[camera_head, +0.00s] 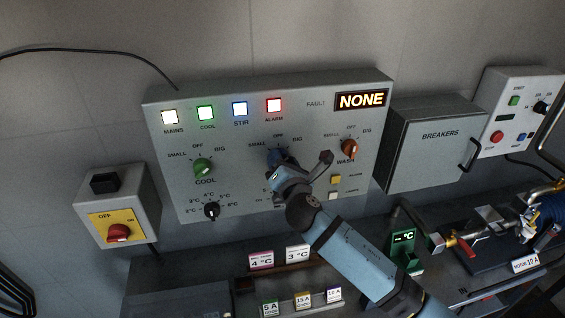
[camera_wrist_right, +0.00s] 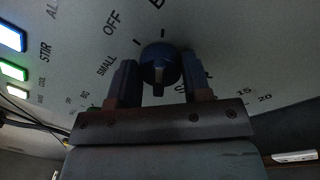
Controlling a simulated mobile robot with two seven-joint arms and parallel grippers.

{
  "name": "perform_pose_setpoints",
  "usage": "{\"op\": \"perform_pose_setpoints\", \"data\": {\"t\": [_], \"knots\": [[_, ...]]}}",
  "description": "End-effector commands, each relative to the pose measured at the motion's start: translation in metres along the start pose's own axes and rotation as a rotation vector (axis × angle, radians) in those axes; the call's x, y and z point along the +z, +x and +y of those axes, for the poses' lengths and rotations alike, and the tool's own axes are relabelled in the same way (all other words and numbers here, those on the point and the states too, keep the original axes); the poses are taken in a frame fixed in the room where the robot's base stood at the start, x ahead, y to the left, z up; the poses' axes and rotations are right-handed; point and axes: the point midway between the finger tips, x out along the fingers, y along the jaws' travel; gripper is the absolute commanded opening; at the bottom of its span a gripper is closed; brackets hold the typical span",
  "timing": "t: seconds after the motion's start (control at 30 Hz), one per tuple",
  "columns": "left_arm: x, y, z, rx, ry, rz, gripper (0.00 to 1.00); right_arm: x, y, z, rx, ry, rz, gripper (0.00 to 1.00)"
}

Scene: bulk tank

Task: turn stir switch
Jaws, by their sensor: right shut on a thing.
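The stir switch is a blue rotary knob (camera_head: 277,156) in the middle of the grey control panel (camera_head: 240,112), with SMALL, OFF and BIG marks around it. It also shows in the right wrist view (camera_wrist_right: 158,68), between the two fingers. My right gripper (camera_head: 279,166) is at the knob and shut on it; in the right wrist view the fingers (camera_wrist_right: 160,85) stand on either side of it. The knob's exact pointing is hard to tell. The blue STIR lamp (camera_head: 239,108) is lit. My left gripper is not in view.
A small black knob (camera_head: 211,210) sits below. The fault display (camera_head: 361,101) reads NONE. A breakers box (camera_head: 432,140) stands right, a red-switch box (camera_head: 118,215) left.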

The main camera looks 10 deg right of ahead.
Motion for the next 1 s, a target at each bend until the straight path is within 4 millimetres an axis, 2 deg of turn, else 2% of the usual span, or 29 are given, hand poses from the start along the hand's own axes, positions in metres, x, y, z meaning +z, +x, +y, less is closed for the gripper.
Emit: {"op": "perform_pose_setpoints", "data": {"t": [0.4, 0.43, 0.5, 0.53, 0.83, 1.0], "knots": [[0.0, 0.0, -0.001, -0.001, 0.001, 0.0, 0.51, 0.001, 0.0, 0.001, 0.001, 0.009, -0.001, 0.21], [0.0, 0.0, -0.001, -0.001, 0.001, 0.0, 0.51, 0.001, 0.0, 0.001, 0.001, 0.009, -0.001, 0.49], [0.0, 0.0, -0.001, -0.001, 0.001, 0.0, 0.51, 0.001, 0.0, 0.001, 0.0, 0.009, -0.001, 0.65], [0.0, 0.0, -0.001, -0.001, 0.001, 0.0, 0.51, 0.001, 0.0, 0.001, 0.0, 0.008, -0.001, 0.7], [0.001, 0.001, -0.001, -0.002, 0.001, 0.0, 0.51, 0.0, -0.002, 0.0, 0.0, 0.007, -0.001, 0.7], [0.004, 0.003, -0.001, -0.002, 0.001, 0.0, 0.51, -0.002, -0.021, -0.001, 0.0, 0.008, 0.001, 0.7]]}}
